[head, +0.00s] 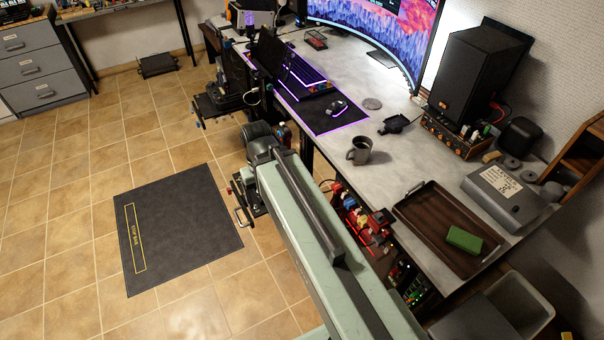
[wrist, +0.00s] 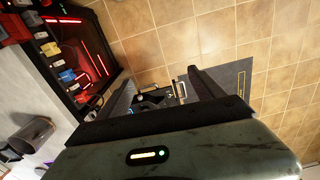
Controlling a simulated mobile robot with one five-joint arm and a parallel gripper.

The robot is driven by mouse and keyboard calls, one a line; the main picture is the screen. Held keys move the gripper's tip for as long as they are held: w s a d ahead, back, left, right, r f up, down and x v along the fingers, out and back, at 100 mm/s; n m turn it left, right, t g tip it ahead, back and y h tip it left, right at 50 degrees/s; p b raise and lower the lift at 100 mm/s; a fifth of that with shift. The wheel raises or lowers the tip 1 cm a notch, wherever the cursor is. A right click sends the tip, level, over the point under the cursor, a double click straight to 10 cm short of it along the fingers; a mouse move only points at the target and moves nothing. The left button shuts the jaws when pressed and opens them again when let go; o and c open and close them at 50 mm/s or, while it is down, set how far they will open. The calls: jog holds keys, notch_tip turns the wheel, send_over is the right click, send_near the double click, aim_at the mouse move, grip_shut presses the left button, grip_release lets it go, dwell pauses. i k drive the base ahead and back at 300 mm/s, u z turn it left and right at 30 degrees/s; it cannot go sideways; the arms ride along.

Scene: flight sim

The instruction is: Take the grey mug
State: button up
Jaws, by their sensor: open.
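The grey mug (head: 361,152) stands upright on the grey desk (head: 400,172) near its front edge, its handle toward the left in the head view. In the wrist view the mug (wrist: 36,133) is at the lower left, outside the space between my fingers. My gripper (wrist: 162,86) is open and empty, its two dark fingers pointing toward the tiled floor. It is off the desk's front side, apart from the mug. In the head view my arm runs up beside the desk, and I cannot make out the fingers there.
A brown tray (head: 410,221) with a green block (head: 464,239) lies right of the mug. A mouse (head: 337,106) on a dark pad and a small black object (head: 396,124) lie behind it. Red-lit equipment (head: 358,213) sits below the desk edge. A dark mat (head: 190,225) lies on the floor.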

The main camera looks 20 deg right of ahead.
aim_at(361, 150)
jog(key=z, duration=0.5)
jog(key=i, duration=0.6)
jog(key=u, duration=1.2)
